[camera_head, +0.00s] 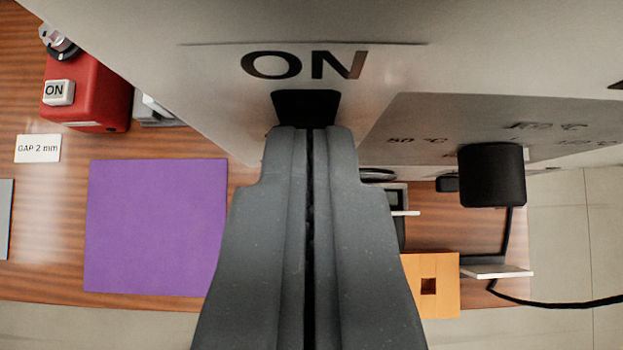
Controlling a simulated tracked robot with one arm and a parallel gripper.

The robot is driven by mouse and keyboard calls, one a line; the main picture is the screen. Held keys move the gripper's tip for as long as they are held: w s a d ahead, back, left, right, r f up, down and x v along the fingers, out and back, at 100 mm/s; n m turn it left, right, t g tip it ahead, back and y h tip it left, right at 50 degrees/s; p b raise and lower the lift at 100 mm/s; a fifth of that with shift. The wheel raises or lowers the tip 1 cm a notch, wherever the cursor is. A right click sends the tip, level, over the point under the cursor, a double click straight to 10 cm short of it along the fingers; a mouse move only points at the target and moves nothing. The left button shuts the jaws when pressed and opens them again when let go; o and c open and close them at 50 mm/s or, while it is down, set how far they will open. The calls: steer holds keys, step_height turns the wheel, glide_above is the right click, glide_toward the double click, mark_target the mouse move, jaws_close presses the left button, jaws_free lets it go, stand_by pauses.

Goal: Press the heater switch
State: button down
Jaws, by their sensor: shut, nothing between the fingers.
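The heater is a large pale box whose front panel (210,60) fills the top of the view. Its black switch (305,103) sits just below the printed word "ON". My gripper (310,135) is shut and empty, with its fingertips right at the lower part of the switch, overlapping it in the view. I cannot tell whether the tips touch it. The fingers hide the switch's lower edge. A black knob (492,175) sticks out of the panel to the right, near printed temperature marks.
On the wooden table (50,220) at left are a red box (100,95) with an "ON" button, a "GAP 2 mm" label (38,149) and a purple mat (155,228). An orange block (432,297) and a black cable (560,304) are at lower right.

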step_height(320, 180, up, 4)
steer(key=shift+f, duration=0.15)
steer(key=b+v, duration=0.1)
steer(key=v, duration=0.9)
stand_by(0.5)
steer(key=s+a+r+t+b, duration=0.15)
steer(key=s+a+r, duration=0.25)
steer(key=a+r, duration=0.5)
steer(key=s+a+r+t+b, duration=0.15)
steer(key=s+a+r, duration=0.4)
steer(key=r, duration=0.55)
steer(key=s+a+r+t+b, duration=0.1)
steer(key=s+a+r, duration=0.4)
steer(key=s, duration=0.4)
steer(key=s+a+r+t+b, duration=0.1)
steer(key=s+a+r+t, duration=0.1)
steer(key=s+a+r, duration=0.3)
steer(key=v, duration=0.4)
steer(key=shift+s+r, duration=0.2)
steer(key=shift+s, duration=0.2)
